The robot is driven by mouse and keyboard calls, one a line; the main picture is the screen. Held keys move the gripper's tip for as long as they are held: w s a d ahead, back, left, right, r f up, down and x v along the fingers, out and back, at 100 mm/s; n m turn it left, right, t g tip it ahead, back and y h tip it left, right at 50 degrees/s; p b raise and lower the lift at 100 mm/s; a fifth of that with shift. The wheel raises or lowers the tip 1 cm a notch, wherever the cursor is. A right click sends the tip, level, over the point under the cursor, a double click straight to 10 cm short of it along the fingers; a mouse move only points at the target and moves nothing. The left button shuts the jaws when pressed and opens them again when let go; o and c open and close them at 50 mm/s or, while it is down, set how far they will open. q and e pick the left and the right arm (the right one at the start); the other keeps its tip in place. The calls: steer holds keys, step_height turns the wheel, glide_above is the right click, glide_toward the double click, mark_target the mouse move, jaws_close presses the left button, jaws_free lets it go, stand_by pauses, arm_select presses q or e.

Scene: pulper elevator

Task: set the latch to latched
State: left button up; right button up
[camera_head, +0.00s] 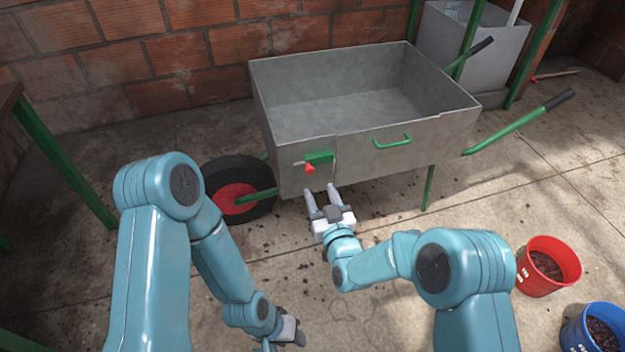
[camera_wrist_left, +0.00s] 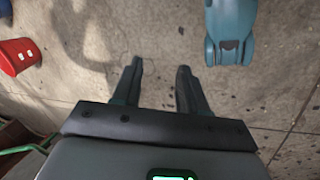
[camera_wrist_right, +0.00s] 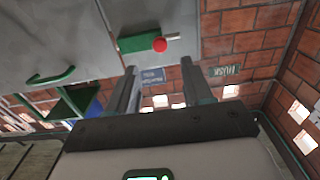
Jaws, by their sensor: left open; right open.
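The latch is a green block (camera_head: 320,157) with a red knob (camera_head: 310,168) on the front wall of the grey metal cart (camera_head: 365,160), near its left end. The right wrist view shows the green block (camera_wrist_right: 138,42), with the red knob (camera_wrist_right: 160,45) at its right and a short pale rod beyond the knob. My right gripper (camera_head: 320,189) is open and empty, just below the latch and apart from it. Its fingers (camera_wrist_right: 158,68) point up toward the knob. My left gripper (camera_wrist_left: 160,66) is open and empty, low over the floor; the head view shows it only partly.
A green handle (camera_head: 392,141) sits right of the latch on the cart wall. A black wheel (camera_head: 218,173) with a red hub stands at the left. A red bucket (camera_head: 533,277) and a blue bucket (camera_head: 572,335) stand at lower right. Floor before the cart is mostly clear.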

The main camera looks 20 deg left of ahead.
mark_target(310, 171)
steer(key=b+x, duration=0.1)
steer(key=x, duration=0.6)
steer(key=shift+w+a+b, duration=0.1)
steer(key=shift+b, duration=0.3)
arm_select(q)
steer(key=shift+w+a+f, duration=0.1)
steer(key=shift+w+f, duration=0.3)
steer(key=shift+f, duration=0.2)
steer(key=shift+w+a+f, duration=0.1)
steer(key=shift+w+f, duration=0.25)
steer(key=shift+f, duration=0.2)
arm_select(e)
jaws_close()
